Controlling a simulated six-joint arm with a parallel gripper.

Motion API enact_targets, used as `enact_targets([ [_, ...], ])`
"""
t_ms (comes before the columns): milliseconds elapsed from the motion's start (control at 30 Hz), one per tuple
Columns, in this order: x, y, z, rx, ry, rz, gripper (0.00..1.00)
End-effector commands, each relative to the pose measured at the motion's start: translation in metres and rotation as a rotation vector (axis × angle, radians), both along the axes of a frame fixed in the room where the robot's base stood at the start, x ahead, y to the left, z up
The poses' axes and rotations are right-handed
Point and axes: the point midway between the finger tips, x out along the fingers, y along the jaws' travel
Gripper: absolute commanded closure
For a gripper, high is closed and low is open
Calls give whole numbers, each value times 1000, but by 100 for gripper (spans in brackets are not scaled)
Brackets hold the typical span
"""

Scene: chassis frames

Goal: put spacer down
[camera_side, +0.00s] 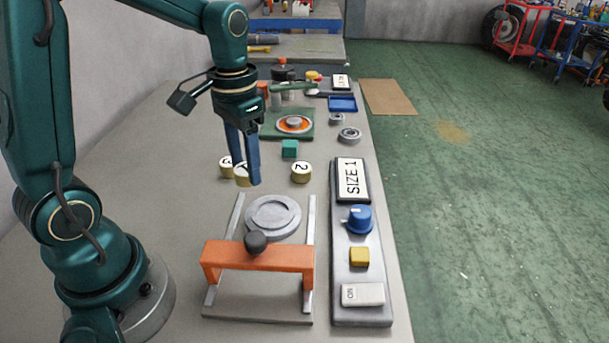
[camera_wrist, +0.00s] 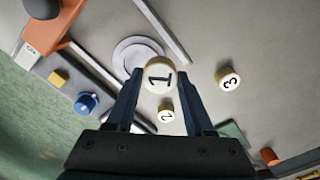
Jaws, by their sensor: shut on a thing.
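My gripper (camera_side: 247,172) is shut on a pale yellow spacer (camera_wrist: 159,74) marked 1, held between the blue fingertips. In the side view this spacer (camera_side: 241,178) is partly hidden by a finger; I cannot tell how far it is above the bench. A spacer marked 2 (camera_side: 301,172) stands to its right, and a spacer marked 3 (camera_side: 225,167) is just left of it. In the wrist view, spacer 2 (camera_wrist: 166,115) is below the held one and spacer 3 (camera_wrist: 228,80) is to the right.
A round grey fixture (camera_side: 273,217) sits between two rails, nearer the camera, with an orange bridge (camera_side: 257,260) and dark knob in front. A control panel (camera_side: 361,270) with a SIZE 1 sign (camera_side: 351,180) runs along the right. A teal block (camera_side: 290,148) stands behind.

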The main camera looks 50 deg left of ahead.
Motion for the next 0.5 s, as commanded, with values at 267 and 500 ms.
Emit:
enact_targets([
  [267,19,-35,-24,0,0,-1,100],
  [500,19,-38,-49,0,5,3,100],
])
